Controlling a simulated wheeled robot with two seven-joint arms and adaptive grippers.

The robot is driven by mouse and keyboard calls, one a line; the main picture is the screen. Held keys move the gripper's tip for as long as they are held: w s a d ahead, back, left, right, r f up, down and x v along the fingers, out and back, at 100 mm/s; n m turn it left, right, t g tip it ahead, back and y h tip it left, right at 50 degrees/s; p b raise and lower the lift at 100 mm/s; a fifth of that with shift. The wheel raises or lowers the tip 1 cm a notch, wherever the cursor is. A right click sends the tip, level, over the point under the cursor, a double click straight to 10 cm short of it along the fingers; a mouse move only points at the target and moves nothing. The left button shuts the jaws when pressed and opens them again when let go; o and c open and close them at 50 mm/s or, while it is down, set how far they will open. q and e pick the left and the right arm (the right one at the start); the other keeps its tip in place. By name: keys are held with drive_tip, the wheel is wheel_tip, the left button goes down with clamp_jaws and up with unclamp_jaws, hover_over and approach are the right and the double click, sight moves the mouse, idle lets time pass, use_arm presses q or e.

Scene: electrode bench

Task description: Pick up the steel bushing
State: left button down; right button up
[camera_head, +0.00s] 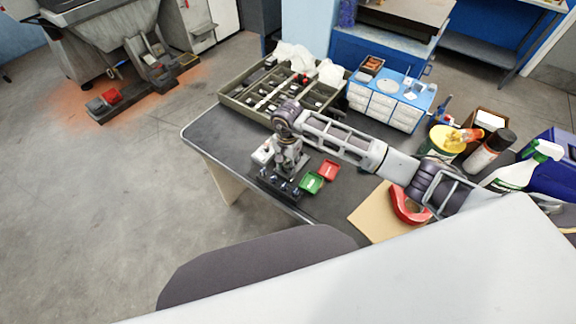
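My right arm reaches in from the right over the dark bench. My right gripper (286,172) points down at a dark rack (266,183) near the bench's front edge. Several small metallic pieces show in or beside the rack, under and around the fingers. I cannot tell which of them, if any, is the steel bushing; the gripper hides part of that spot. The fingers are too small and overlapped to tell whether they are open or shut. My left gripper is not in view.
A green bin (311,182) and a red bin (328,170) sit right of the gripper. A compartment tray (234,98) and a blue-white drawer box (381,106) stand behind. Red tape (408,207), a yellow can (437,143) and spray bottles crowd the right. Bare bench lies at left.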

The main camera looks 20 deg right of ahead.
sight(287, 166)
drive_tip(key=c, duration=0.4)
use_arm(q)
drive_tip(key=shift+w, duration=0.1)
use_arm(e)
drive_tip(key=shift+r, duration=0.7)
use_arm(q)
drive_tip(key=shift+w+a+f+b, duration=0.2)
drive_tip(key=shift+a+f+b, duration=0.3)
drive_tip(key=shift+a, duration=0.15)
use_arm(e)
wheel_tip(287, 166, up, 9)
drive_tip(key=shift+f, duration=0.15)
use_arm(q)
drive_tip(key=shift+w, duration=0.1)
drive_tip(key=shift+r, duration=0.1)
